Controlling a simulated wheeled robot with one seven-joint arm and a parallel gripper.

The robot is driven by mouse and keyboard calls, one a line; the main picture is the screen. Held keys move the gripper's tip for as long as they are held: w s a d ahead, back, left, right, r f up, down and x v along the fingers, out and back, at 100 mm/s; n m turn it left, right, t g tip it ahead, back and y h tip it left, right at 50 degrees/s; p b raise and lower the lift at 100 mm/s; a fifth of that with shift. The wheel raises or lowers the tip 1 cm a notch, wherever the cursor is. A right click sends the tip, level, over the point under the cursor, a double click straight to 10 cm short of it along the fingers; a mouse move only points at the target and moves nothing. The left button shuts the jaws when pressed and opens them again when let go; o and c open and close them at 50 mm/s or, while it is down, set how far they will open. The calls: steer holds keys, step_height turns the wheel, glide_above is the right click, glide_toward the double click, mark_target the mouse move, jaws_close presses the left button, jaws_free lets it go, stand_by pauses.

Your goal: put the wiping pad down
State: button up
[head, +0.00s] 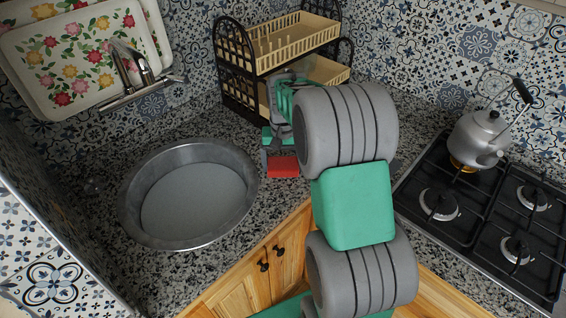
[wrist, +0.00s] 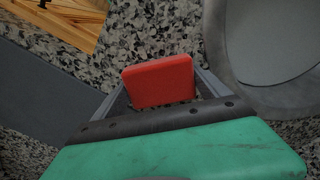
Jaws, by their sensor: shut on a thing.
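The wiping pad (head: 283,167) is a flat red block, seen in the head view at my gripper's tip, above or on the granite counter right of the basin. In the wrist view the red pad (wrist: 159,82) sits between the two grey fingers of my gripper (wrist: 162,88). My gripper (head: 281,160) is shut on the pad, and it points down at the counter. I cannot tell whether the pad touches the counter. My arm hides part of the counter behind it.
A round metal basin (head: 180,151) lies left of my gripper. A dish rack (head: 227,50) stands behind it. A gas hob (head: 487,262) with a kettle (head: 478,137) is at the right. Speckled counter (head: 180,275) is free in front of the basin. Floral trays (head: 75,97) lean at the back left.

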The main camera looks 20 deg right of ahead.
mark_target(282, 165)
steer(key=shift+f, duration=0.2)
steer(key=o, duration=1.3)
step_height(282, 165, up, 13)
steer(key=b, duration=0.1)
steer(key=s+a+f+n+t, duration=0.1)
steer(key=s+a+f+n, duration=0.1)
steer(key=s+a, duration=0.3)
steer(key=s+a+f+n+t, duration=0.2)
steer(key=s+a, duration=0.4)
steer(key=s, duration=0.7)
steer(key=shift+n+t, duration=0.3)
steer(key=shift+n, duration=0.1)
steer(key=shift+c, duration=0.3)
